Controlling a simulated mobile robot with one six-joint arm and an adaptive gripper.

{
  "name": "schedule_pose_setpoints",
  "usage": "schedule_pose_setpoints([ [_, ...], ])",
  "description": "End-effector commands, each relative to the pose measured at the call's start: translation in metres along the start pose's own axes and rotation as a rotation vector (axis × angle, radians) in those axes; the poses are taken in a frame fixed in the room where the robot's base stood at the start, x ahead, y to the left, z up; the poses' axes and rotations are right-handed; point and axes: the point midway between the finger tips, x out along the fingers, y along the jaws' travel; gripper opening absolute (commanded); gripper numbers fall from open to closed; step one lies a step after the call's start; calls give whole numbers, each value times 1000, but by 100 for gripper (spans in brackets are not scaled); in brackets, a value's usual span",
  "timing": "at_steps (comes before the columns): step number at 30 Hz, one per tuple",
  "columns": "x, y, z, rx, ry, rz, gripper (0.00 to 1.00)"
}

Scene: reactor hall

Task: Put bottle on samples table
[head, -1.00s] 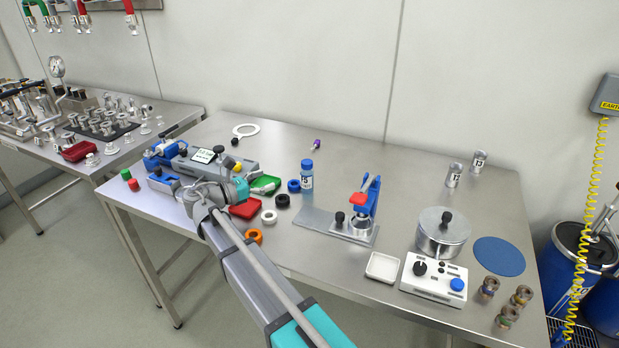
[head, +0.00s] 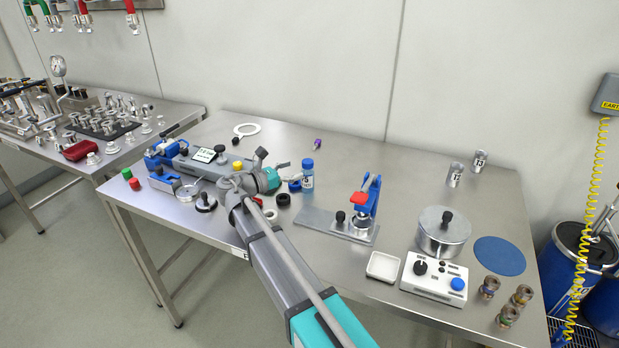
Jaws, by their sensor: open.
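The blue bottle (head: 307,176) with a white numbered label stands upright on the long steel table (head: 345,160), left of the blue-and-red press. My gripper (head: 273,158) is just left of the bottle, with its grey fingers apart and nothing seen between them. A small gap seems to separate the fingers from the bottle; whether they touch cannot be told. I cannot tell which table is the samples table. A second steel table (head: 150,130) at the left carries several metal fittings.
A blue ring (head: 294,186) and a black ring (head: 283,199) lie close to the bottle. The press (head: 366,205), a white tray (head: 383,266) and a metal pot (head: 443,232) stand to the right. The table's back middle is mostly clear.

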Motion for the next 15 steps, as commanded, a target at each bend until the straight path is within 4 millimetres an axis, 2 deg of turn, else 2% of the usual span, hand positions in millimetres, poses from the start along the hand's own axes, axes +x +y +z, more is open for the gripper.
schedule_pose_setpoints([
  [8, 4, 0, 0, 0, 0, -2, 89],
  [15, 29, 0, 2, 0, 0, -3, 89],
])
